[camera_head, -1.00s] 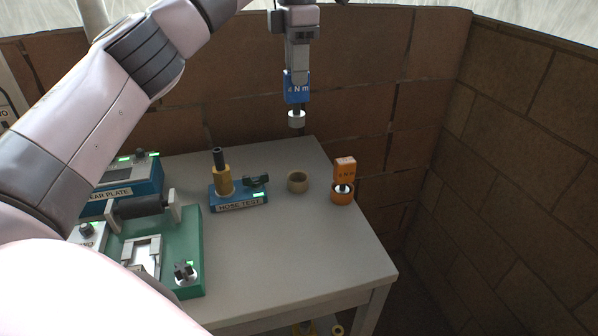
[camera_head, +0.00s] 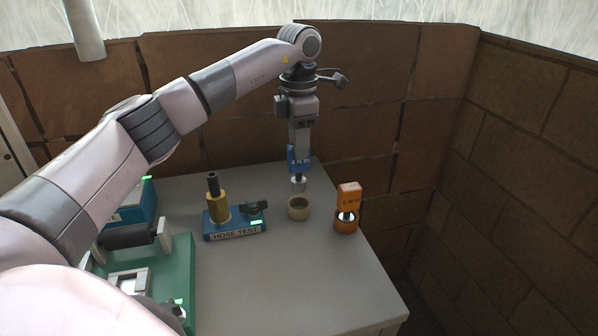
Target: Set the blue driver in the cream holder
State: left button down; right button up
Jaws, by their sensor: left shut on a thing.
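The blue driver (camera_head: 299,164) has a pale round tip at its lower end. My left gripper (camera_head: 299,146) is shut on its upper part and holds it upright, tip down. My right gripper is not in view.
An orange driver (camera_head: 349,195) stands in an orange holder (camera_head: 346,222) to the right. A blue hose test block (camera_head: 235,227) with a brass fitting (camera_head: 218,206) stands to the left. A green fixture (camera_head: 180,265) is at the lower left. The grey table (camera_head: 290,275) is clear in front.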

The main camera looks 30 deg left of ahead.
aim_at(299, 170)
pick_arm(q)
jog(key=shift+f, duration=3.35)
jog(key=shift+f, duration=0.15)
jog(key=c, duration=0.9)
grip_release()
jog(key=shift+o, duration=0.2)
notch_tip(299, 170, up, 12)
jog(key=shift+r, duration=0.15)
